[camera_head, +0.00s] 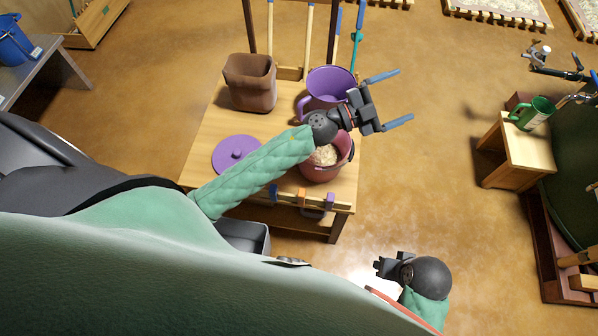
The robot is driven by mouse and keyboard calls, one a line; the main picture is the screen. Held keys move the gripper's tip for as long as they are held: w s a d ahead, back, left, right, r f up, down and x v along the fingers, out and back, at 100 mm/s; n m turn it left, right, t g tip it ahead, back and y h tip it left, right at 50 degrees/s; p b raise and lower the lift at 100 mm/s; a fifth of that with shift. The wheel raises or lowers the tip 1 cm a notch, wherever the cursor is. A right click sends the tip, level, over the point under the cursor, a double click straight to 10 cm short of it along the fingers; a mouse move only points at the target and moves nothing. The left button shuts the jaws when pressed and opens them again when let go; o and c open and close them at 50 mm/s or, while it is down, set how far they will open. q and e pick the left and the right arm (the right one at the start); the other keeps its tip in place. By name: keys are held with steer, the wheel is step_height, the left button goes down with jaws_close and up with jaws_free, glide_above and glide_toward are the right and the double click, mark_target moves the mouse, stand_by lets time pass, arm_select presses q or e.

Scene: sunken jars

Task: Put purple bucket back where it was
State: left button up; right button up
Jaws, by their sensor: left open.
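The purple bucket (319,84) stands upright on the wooden table, toward its back right, with a handle at its left side. My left arm reaches across the table. My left gripper (392,98) is open and empty, to the right of the purple bucket and past the table's right edge, its fingers pointing right. The gripper's body overlaps the bucket's right side in this view; I cannot tell whether they touch. My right gripper (378,266) is low at the right, beyond the table's front; its fingers are too small and dark to read.
On the table (213,128) are a brown bin (250,84), a purple lid (237,154) and a dark red bucket (318,174) with pale contents, partly behind my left arm. Tool handles rise at the table's back. A green watering can (535,112) stands right. The floor between is clear.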

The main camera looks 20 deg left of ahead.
arm_select(q)
steer(key=s+a+f+n+t+y, duration=0.2)
steer(key=a+f+n+t+y, duration=0.3)
steer(key=a+n+y, duration=0.6)
steer(key=s+a+f+n+g+y, duration=0.2)
steer(key=s+f+n+g+y, duration=0.45)
steer(key=f, duration=0.25)
steer(key=s+f+g+h, duration=0.1)
steer(key=s+f+g, duration=0.3)
steer(key=s, duration=0.7)
steer(key=s+d+f+m+g+h, duration=0.1)
steer(key=s+f+g, duration=0.3)
steer(key=s, duration=0.8)
steer(key=shift+d+g+h+p, duration=0.3)
steer(key=shift+g+h+p, duration=0.2)
steer(key=shift+g, duration=0.65)
arm_select(e)
steer(key=shift+s+d+r, duration=0.2)
steer(key=shift+d+r, duration=0.3)
steer(key=shift+r, duration=0.35)
arm_select(q)
steer(key=shift+c, duration=0.4)
